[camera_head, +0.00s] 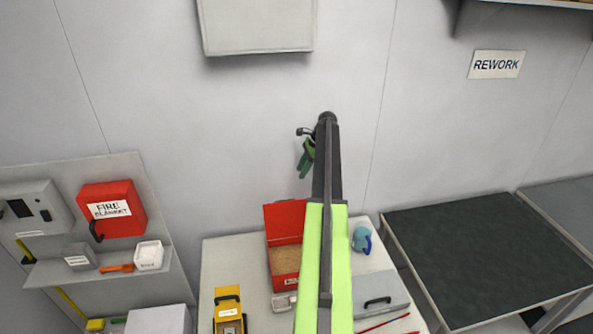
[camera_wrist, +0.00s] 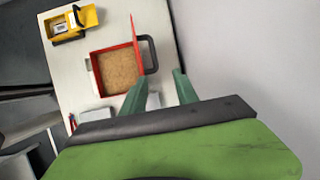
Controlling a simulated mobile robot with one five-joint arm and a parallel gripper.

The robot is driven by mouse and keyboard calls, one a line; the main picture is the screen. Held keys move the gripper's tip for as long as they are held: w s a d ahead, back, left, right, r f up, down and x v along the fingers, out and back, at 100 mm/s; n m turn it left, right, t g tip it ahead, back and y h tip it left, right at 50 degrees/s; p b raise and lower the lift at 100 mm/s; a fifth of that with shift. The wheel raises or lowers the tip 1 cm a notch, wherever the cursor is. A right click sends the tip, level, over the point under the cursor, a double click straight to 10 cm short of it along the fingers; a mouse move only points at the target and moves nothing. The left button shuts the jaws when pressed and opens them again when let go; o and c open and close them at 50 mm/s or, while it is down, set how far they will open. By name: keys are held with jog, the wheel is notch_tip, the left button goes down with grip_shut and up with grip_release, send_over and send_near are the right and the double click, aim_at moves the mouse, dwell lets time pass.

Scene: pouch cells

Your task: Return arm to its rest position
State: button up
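My arm stretches up over the white table (camera_head: 225,257) in the head view. My gripper (camera_head: 305,160) shows partly behind the arm's end, up against the grey wall as seen there. In the wrist view the two green fingers of my gripper (camera_wrist: 159,86) stand apart with nothing between them, so it is open and empty. Beyond them lies the red box (camera_wrist: 94,72) with its lid raised and brown grainy filling inside. The gripper is apart from the box and the table.
A yellow box (camera_head: 228,301), a blue round item (camera_head: 361,240) and a grey case (camera_head: 381,300) stand on the table. A shelf (camera_head: 130,279) with a red fire-blanket box (camera_head: 112,222) is at left. A dark-topped bench (camera_head: 480,255) is at right. A wall panel (camera_head: 257,25) hangs above.

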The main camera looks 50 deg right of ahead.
jog(key=shift+s+d+r, duration=0.1)
jog(key=shift+r, duration=0.15)
